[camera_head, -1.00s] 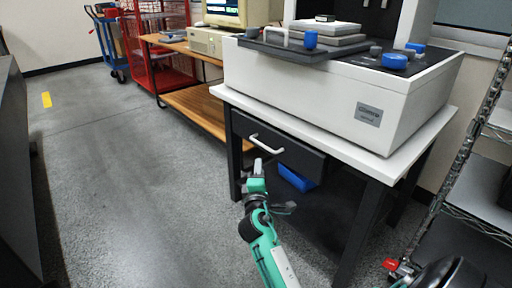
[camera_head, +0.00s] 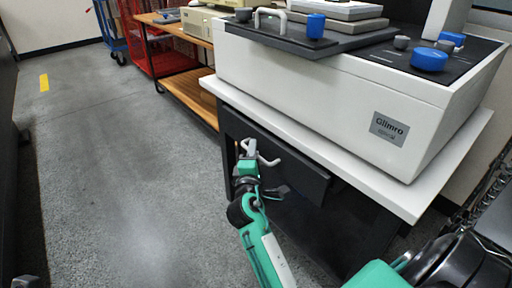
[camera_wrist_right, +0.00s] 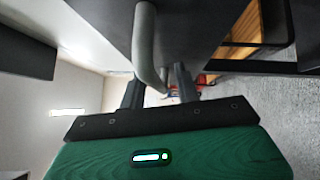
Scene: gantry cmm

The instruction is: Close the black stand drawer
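The black stand drawer (camera_head: 285,163) sits under the white top of the black stand (camera_head: 365,187), and its front seems to stand out a little from the frame. I cannot tell how far it is open. Its light grey bar handle (camera_head: 268,160) also shows in the right wrist view (camera_wrist_right: 146,45). My right gripper (camera_head: 247,147) is at the handle, in front of the drawer. In the right wrist view its two fingers (camera_wrist_right: 157,88) are apart, with the handle bar between them. Contact is not clear. My left gripper is not in view.
A large white machine (camera_head: 320,90) with blue knobs stands on the stand. A wooden bench (camera_head: 192,95) and a red cage cart (camera_head: 150,45) are farther back. A wire shelf (camera_head: 490,190) is at the right. The grey floor at the left is clear.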

